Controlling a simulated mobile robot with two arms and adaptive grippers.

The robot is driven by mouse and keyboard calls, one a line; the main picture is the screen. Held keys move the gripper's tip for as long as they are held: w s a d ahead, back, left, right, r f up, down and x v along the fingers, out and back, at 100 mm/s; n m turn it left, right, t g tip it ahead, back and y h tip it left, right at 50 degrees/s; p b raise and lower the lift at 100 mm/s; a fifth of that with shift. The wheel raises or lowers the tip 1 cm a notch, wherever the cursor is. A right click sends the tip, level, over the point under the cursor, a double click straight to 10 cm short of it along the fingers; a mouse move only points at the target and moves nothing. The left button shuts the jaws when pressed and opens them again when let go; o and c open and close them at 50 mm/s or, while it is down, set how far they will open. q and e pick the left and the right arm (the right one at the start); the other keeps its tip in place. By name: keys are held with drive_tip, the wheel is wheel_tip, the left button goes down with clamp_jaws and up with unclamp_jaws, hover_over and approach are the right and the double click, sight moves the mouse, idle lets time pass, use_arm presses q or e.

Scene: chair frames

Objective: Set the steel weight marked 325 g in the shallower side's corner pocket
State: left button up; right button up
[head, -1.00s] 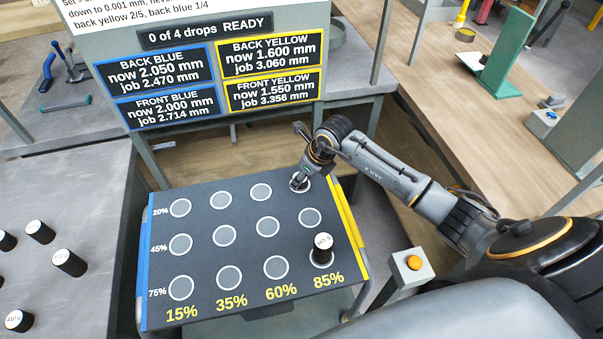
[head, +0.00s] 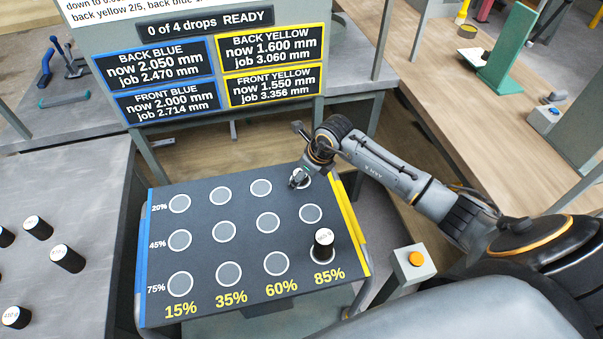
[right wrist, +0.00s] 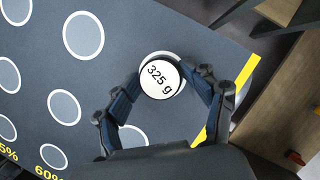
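The weight marked 325 g (right wrist: 160,76) has a white top and sits between the fingertips of my right gripper (right wrist: 160,72). The fingertips meet its sides. A pale ring arc shows just beyond it in the right wrist view. In the head view my right gripper (head: 298,180) is at the plate's (head: 200,218) back right pocket (head: 307,181), in the 85% column and 20% row. The fingers mostly hide the weight there. I cannot tell whether it rests on the plate or is slightly above. My left gripper is not in view.
Another black weight (head: 322,243) stands at the front right pocket. Several black weights, one nearby (head: 67,258), stand on the left grey table (head: 90,190). The display (head: 207,74) reads 0 of 4 drops, READY. A box with an orange button (head: 415,260) stands right of the plate.

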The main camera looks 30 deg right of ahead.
drive_tip(key=shift+s+d, duration=0.1)
drive_tip(key=shift+s, duration=0.05)
idle(0.3)
drive_tip(key=shift+r+p, duration=0.3)
drive_tip(key=shift+p, duration=0.05)
drive_tip(key=shift+r+p, duration=0.45)
drive_tip(key=shift+r, duration=0.05)
drive_tip(key=b+v, duration=0.2)
drive_tip(key=v, duration=0.9)
drive_tip(key=shift+r, duration=0.35)
drive_tip(key=shift+s+d, duration=0.1)
